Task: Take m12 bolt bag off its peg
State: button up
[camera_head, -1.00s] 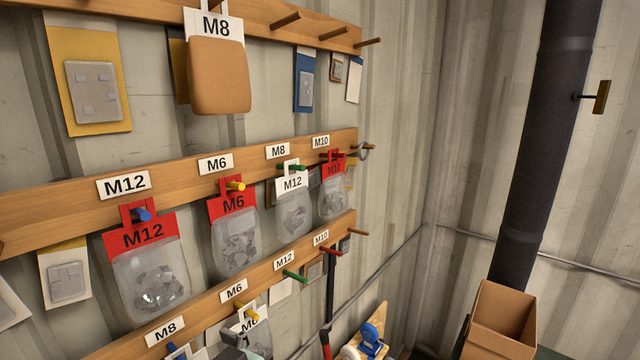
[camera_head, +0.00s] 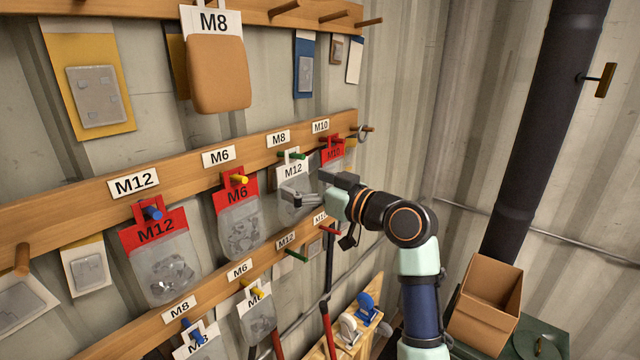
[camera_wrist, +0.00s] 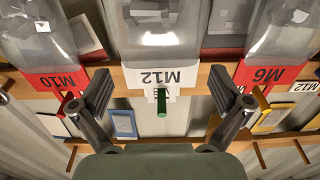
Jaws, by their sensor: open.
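A clear bag with a white M12 header (camera_head: 291,172) hangs on a green peg (camera_head: 292,155) in the middle row, below the M8 label. In the wrist view the same white M12 header (camera_wrist: 158,78) appears upside down, with the green peg (camera_wrist: 162,103) through its hanger. My gripper (camera_head: 312,188) is in front of this bag and partly hides it. In the wrist view my gripper (camera_wrist: 162,75) is open, its fingers either side of the header, holding nothing. Another M12 bag, with a red header (camera_head: 156,231), hangs on a blue peg (camera_head: 152,213) farther left.
A red M6 bag (camera_head: 238,224) hangs just left of the white M12 bag, and a red M10 bag (camera_head: 333,151) just right. In the wrist view these sides are reversed. More bags hang on the lower rail. An open cardboard box (camera_head: 485,303) stands at lower right.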

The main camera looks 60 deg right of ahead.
aim_at(294, 177)
jog(key=shift+w+d+p, duration=0.15)
jog(key=shift+w, duration=0.7)
jog(key=shift+w+d+p, duration=0.1)
jog(key=shift+w+p, duration=0.05)
jog(key=shift+w, duration=0.7)
jog(key=c, duration=0.9)
jog(key=shift+r, duration=0.35)
jog(key=shift+s, duration=0.1)
jog(key=shift+s+a+r, duration=0.1)
jog(key=shift+s+a, duration=0.1)
jog(key=shift+s, duration=0.9)
jog(key=shift+s+a+r, duration=0.1)
jog(key=shift+s+a, duration=0.05)
jog(key=shift+s, duration=0.9)
jog(key=shift+s+a+b, duration=0.15)
jog(key=shift+s+a, duration=0.05)
jog(key=shift+s, duration=1.05)
jog(key=shift+s+a+b, duration=0.15)
jog(key=shift+s+a, duration=0.05)
jog(key=shift+s, duration=1)
